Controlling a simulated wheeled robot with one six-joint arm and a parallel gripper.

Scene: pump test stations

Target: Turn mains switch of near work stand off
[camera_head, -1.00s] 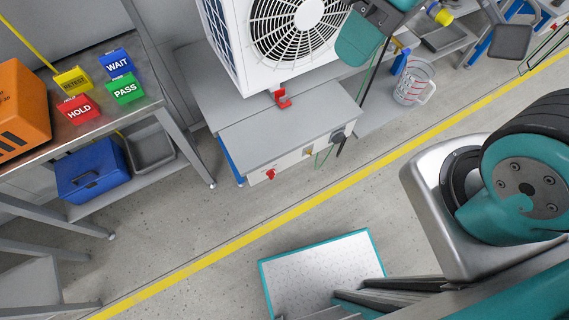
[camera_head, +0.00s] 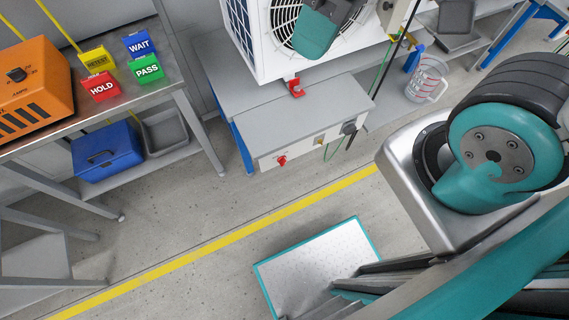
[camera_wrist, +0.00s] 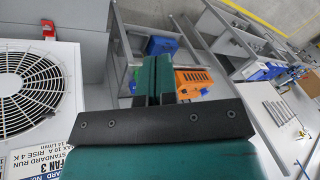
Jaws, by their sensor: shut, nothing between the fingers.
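The near work stand (camera_head: 340,105) is a grey bench carrying a white fan unit (camera_head: 262,62). Its front panel has a red switch (camera_head: 282,161), which I take for the mains switch; its exact setting is too small to tell. My gripper (camera_wrist: 157,63) shows in the wrist view with its teal fingers together and empty. The wrist view shows the fan unit (camera_wrist: 68,105) at left, but not the red switch. In the head view, a teal part of my arm hangs in front of the fan, well above the switch; my fingertips cannot be made out there.
A red clip (camera_head: 296,86) sits at the fan unit's foot. A dark plug (camera_head: 348,128) with cables is at the panel's right end. A jug (camera_head: 427,80) stands at right. The left table holds an orange box (camera_head: 35,90) and coloured signs.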

